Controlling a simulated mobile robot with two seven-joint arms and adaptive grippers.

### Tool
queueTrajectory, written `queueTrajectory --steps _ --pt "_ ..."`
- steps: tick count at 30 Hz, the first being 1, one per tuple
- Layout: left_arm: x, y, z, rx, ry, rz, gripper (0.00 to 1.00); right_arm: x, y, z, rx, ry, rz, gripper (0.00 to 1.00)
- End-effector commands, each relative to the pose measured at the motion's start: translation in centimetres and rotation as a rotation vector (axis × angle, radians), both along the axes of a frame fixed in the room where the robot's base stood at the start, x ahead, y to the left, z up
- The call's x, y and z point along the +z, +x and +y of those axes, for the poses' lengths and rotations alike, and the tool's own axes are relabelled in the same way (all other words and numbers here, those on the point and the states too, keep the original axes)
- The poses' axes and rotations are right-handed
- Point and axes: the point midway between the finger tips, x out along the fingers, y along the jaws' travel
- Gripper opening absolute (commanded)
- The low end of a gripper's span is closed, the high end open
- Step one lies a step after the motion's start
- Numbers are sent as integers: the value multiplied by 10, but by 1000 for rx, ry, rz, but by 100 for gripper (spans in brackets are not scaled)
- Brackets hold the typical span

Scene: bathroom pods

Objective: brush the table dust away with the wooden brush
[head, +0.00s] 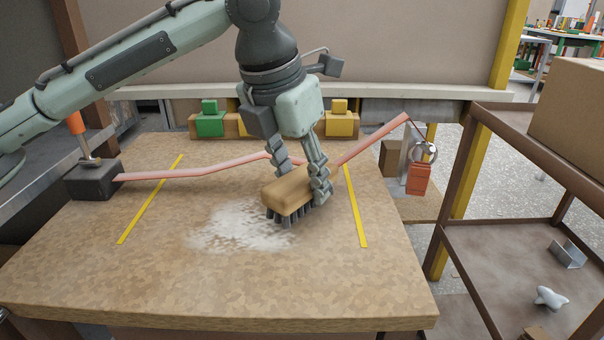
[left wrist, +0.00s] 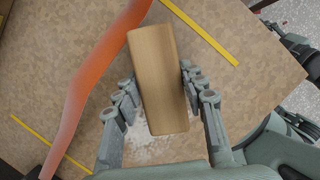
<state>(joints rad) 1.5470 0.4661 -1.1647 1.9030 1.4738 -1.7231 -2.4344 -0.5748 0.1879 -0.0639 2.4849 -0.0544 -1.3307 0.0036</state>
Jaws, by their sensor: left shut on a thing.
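The wooden brush (head: 287,194) has a tan block and dark bristles, and is held over the table (head: 90,250). My left gripper (head: 294,190) is shut on the brush, with fingers on both sides of the block. The left wrist view shows the block (left wrist: 158,75) between the two fingers. The bristles appear to be at or just above the tabletop; I cannot tell if they touch. White dust (head: 235,230) lies on the table beside and under the brush, mostly to its left.
A reddish strap (head: 190,171) runs from a dark block (head: 93,181) on the left, behind the gripper, to a hook-like fitting on the right. Yellow tape lines (head: 355,207) mark the table. Green and yellow blocks (head: 209,121) stand at the back. A brown shelf frame (head: 500,220) stands right.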

Motion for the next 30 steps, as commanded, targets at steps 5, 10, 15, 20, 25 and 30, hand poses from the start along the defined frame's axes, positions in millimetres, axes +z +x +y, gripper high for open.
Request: queueTrajectory --steps 5,10,15,20,25,30 --pt "-4 0 0 0 -1 1 18 0 0 0 0 0 1 63" --pt "-7 0 0 0 -1 1 18 -1 0 0 0 0 1 63" --pt "-11 0 0 1 0 0 18 -1 0 0 1 -1 1 63" --pt "-14 0 0 1 0 0 18 -1 0 0 1 -1 1 63" --pt "-14 0 2 1 0 0 18 3 1 1 1 1 -5 63" --pt "-11 0 15 3 1 2 18 15 1 1 1 1 -3 63"
